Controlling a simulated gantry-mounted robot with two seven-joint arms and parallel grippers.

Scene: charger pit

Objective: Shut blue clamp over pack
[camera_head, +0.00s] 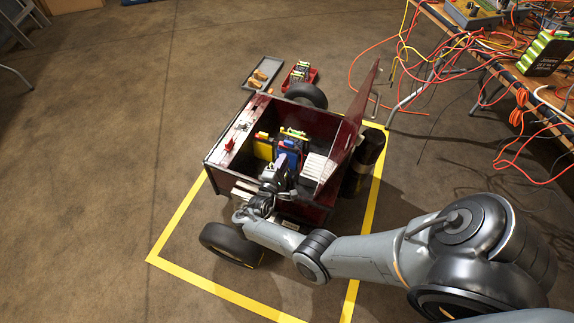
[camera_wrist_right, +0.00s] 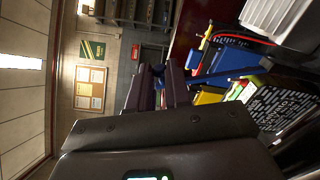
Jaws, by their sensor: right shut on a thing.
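The blue clamp (camera_head: 291,157) is inside the dark red vehicle box, beside the battery pack (camera_head: 293,135). My right gripper (camera_head: 282,168) reaches into the box from the front and is shut on the clamp. In the right wrist view, my gripper's fingers (camera_wrist_right: 157,88) are close together, and a blue part of the clamp (camera_wrist_right: 215,76) shows just right of them. The pack's dark printed face (camera_wrist_right: 280,108) shows beyond it. The gripper and wrist hide part of the clamp, so its exact angle over the pack is unclear. My left gripper is out of view.
The box (camera_head: 227,170) has an open lid (camera_head: 349,130) standing at its right. A yellow block (camera_head: 263,146) stands left of the pack, and a white ribbed part (camera_head: 316,167) right of it. Trays lie behind on the floor. A cable-strewn bench (camera_head: 480,55) is at the right.

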